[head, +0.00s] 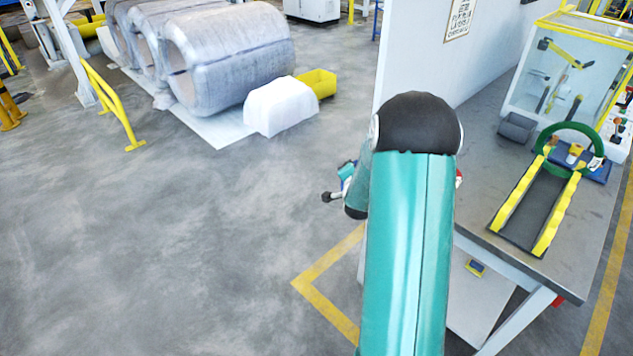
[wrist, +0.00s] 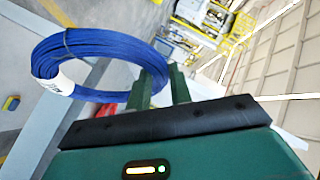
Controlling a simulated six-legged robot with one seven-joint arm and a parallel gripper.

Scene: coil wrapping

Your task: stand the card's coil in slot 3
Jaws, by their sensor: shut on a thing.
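My gripper (wrist: 163,82) is in the wrist view, with its two green fingers shut on the right side of a blue coil (wrist: 105,42). The coil is a wound ring with a white label (wrist: 58,80) on its left side; the writing is too small to read. It extends left from the fingers, held up in the air and tilted in the picture. In the head view my own arm hides the coil and most of the gripper. I cannot make out slot 3 or the card in either view.
A grey bench (head: 480,200) at right bears a yellow-railed ramp (head: 532,212), a green ring (head: 545,135) and a clear-walled machine (head: 545,75). A white panel (head: 420,50) stands along the bench. Large wrapped rolls (head: 235,55) lie at upper left.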

